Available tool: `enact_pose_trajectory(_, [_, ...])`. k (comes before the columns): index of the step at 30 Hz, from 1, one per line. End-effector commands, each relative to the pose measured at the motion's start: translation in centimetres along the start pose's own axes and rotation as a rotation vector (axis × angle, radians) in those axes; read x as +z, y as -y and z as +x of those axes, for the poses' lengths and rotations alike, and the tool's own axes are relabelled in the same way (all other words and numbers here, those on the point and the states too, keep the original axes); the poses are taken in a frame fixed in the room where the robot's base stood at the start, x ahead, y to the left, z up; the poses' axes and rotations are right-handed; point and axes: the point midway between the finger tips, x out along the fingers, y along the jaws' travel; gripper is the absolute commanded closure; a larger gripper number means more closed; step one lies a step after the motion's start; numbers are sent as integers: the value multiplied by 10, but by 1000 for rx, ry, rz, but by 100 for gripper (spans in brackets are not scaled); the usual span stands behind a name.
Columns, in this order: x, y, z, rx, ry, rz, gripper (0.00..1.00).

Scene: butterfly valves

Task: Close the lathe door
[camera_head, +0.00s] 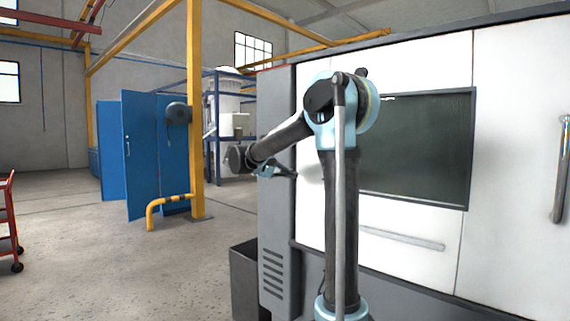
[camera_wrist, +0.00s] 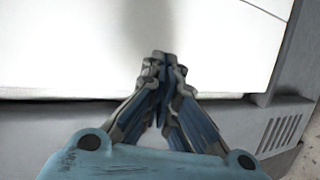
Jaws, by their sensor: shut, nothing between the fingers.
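The lathe is the large grey-and-white machine on the right in the head view. Its white front panel (camera_head: 312,215) has a dark window (camera_head: 425,150) and a low horizontal bar (camera_head: 403,238). I cannot tell for sure which panel is the door or how far it stands open. A vertical metal handle (camera_head: 562,170) is on the white panel at the far right. My gripper (camera_head: 289,174) is shut and empty near the left part of the white front, far left of that handle. In the wrist view its fingertips (camera_wrist: 162,57) are together before a white surface; contact is unclear.
Grey vents (camera_head: 272,272) and a dark bin (camera_head: 244,280) are at the lathe's left end. A yellow post (camera_head: 194,110), blue cabinets (camera_head: 142,150) and a red cart (camera_head: 10,225) stand further left. The floor between has free room.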

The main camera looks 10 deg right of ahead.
Motion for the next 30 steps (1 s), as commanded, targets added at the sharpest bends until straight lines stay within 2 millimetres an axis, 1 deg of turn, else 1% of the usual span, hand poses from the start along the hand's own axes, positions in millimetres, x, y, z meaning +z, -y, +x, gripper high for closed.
enact_pose_trajectory(1, [-20,-4,-10,39,-10,-3,100])
enact_pose_trajectory(3, [-43,-11,-23,97,-19,-4,100])
enact_pose_trajectory(6, [-72,-18,-42,172,-30,-3,100])
enact_pose_trajectory(9, [-94,-22,-58,233,-40,0,100])
enact_pose_trajectory(12, [-111,-24,-72,277,-47,3,100])
enact_pose_trajectory(17, [-124,-25,-85,318,-55,7,100])
enact_pose_trajectory(20, [-127,-26,-86,326,-57,8,100])
enact_pose_trajectory(23, [-128,-28,-80,327,-57,8,100])
enact_pose_trajectory(26, [-129,-33,-67,326,-57,8,100])
enact_pose_trajectory(30, [-130,-40,-45,326,-58,8,100])
